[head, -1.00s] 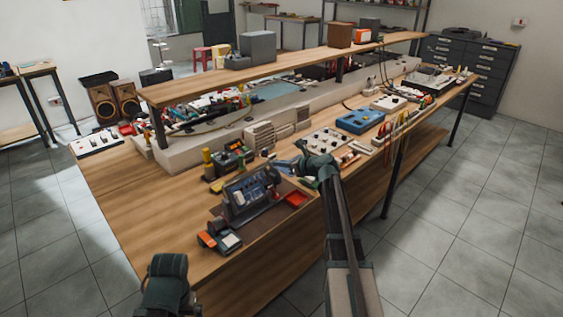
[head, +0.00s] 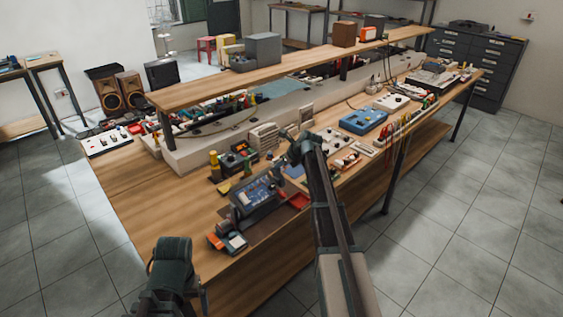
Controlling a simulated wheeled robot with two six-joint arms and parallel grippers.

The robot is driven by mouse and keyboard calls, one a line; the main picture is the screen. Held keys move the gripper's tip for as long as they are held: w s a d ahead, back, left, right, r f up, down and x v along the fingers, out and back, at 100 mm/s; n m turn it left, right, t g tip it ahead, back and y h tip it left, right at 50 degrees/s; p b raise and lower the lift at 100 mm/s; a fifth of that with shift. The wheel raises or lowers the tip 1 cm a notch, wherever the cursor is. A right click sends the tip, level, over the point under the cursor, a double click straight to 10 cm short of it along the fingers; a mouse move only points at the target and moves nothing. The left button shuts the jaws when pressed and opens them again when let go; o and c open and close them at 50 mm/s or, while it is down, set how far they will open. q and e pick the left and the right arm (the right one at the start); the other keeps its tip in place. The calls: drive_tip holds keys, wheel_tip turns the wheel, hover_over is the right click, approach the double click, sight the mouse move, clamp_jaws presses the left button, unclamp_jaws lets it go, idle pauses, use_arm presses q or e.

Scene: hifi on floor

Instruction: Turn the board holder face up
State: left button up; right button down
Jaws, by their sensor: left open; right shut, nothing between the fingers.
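The board holder (head: 258,197), a dark frame with a blue circuit board in it, stands tilted on the near part of the wooden workbench (head: 165,205). The board's blue side shows towards me. My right gripper (head: 290,134) is shut and empty, beyond the holder and a little to its right; I cannot tell its height above the bench. My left gripper (head: 150,303) is low at the bottom left, off the bench's near left side, well apart from the holder. It is open, but its fingers are mostly hidden or cut off.
An orange and grey device (head: 228,242) lies just in front of the holder. A red tray (head: 297,201) is at its right. A yellow-topped device (head: 236,160) stands behind it. A blue box (head: 363,121) lies further right.

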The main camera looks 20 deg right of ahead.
drive_tip(key=g, duration=0.1)
drive_tip(key=w+g+p, duration=0.1)
drive_tip(key=shift+w+a+f+g+h+p, duration=0.25)
drive_tip(key=shift+f+g+h+p, duration=0.1)
drive_tip(key=shift+g+h+p, duration=0.05)
use_arm(q)
wheel_tip(320, 180, up, 2)
use_arm(e)
drive_tip(key=shift+w+f, duration=0.1)
drive_tip(key=shift+f, duration=0.05)
use_arm(q)
drive_tip(key=shift+f+b, duration=0.2)
drive_tip(key=shift+b, duration=0.2)
use_arm(e)
drive_tip(key=shift+w+a+f, duration=0.15)
drive_tip(key=shift+w+f, duration=0.05)
drive_tip(key=shift+w, duration=0.05)
idle(0.3)
drive_tip(key=shift+r+p, duration=0.35)
drive_tip(key=shift+p, duration=0.05)
use_arm(q)
wheel_tip(320, 180, up, 14)
drive_tip(key=a+p, duration=0.2)
drive_tip(key=p, duration=1.1)
drive_tip(key=shift+w, duration=0.4)
use_arm(e)
drive_tip(key=w+a+r+v, duration=0.1)
drive_tip(key=w+v, duration=0.1)
drive_tip(key=v, duration=1.1)
drive_tip(key=shift+w, duration=0.25)
